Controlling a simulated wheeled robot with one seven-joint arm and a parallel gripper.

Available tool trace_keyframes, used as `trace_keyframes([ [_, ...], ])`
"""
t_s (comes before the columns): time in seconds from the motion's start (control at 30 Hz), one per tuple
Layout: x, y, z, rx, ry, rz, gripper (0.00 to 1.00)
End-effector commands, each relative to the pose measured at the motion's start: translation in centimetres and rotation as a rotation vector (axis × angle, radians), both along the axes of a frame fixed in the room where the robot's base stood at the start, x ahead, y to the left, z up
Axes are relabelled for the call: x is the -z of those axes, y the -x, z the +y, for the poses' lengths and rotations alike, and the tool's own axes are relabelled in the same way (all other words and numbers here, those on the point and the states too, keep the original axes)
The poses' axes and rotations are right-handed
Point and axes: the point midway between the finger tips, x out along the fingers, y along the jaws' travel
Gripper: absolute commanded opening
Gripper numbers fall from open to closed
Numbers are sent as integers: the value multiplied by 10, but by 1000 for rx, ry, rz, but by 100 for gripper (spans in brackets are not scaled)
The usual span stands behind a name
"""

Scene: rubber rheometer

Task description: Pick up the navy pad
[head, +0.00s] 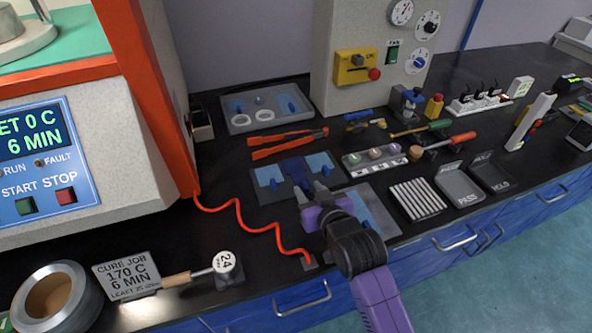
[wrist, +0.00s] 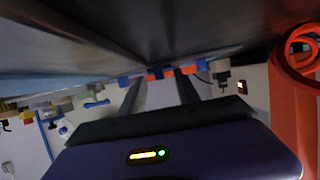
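The navy pad (head: 296,170) appears to be the dark blue piece in the middle of the dark tray (head: 262,194) with light blue panels, on the black bench. My gripper (head: 311,191) is just in front of it, low over the bench. Its two grey fingers are apart. In the wrist view the fingers of my gripper (wrist: 161,90) also stand apart, with no object clearly held between them. I cannot tell whether the fingertips touch the pad, and the pad is not clearly identifiable in the wrist view.
Orange-handled tongs (head: 288,142) lie behind the tray.

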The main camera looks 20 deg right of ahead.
Motion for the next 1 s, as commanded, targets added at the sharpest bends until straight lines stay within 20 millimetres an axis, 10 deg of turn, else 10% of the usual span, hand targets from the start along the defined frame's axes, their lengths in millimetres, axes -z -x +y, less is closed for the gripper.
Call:
trace_keyframes([
  [0.33,3,-7,0,0,0,0,36],
  [0.53,3,-7,0,0,0,0,0],
  [1.0,-2,-7,0,-1,0,-2,0],
])
